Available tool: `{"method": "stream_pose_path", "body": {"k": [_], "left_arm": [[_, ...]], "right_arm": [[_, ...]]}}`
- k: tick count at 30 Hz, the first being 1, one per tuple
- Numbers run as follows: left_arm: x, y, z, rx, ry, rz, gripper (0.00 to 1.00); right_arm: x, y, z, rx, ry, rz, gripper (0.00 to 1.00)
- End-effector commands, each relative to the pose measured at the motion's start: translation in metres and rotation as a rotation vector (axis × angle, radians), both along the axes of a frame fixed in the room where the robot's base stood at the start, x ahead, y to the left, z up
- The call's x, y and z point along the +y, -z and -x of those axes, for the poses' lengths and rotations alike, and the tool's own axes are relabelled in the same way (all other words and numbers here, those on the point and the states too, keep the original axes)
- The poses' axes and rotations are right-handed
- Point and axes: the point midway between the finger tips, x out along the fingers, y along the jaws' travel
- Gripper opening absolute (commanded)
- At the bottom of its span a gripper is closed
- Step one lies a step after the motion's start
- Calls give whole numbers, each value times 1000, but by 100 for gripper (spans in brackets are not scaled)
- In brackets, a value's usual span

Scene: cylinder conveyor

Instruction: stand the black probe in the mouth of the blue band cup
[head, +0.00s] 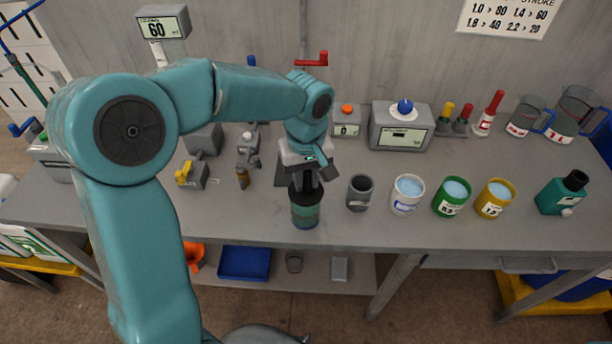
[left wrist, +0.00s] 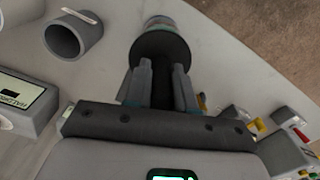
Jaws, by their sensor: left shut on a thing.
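My left gripper (head: 306,186) points down over the front of the bench and is shut on a black stem. The stem also shows between the fingers in the left wrist view (left wrist: 162,85); I take it for the black probe. A wide dark disc (left wrist: 160,46) sits below the fingers, with a teal cylinder (head: 305,215) under it. I cannot tell whether the cylinder is one piece with the stem or touches the bench. A white cup with a blue label (head: 405,207), likely the blue band cup, stands upright to the right. Pale blue fills its mouth. My right gripper is out of view.
An empty grey cup (head: 360,193) stands between my gripper and the white cup. A green cup (head: 451,205) and a yellow cup (head: 492,207) stand farther right, then a teal bottle (head: 556,196). A grey box with a blue knob (head: 400,128) stands behind the cups.

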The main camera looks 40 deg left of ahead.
Motion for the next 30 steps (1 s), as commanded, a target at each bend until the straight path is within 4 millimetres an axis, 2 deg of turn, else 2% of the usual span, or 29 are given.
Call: {"method": "stream_pose_path", "body": {"k": [16,30], "left_arm": [[1,0,1,0,0,0,0],[1,18,1,0,0,0,0]], "right_arm": [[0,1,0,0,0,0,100],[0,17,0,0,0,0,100]]}}
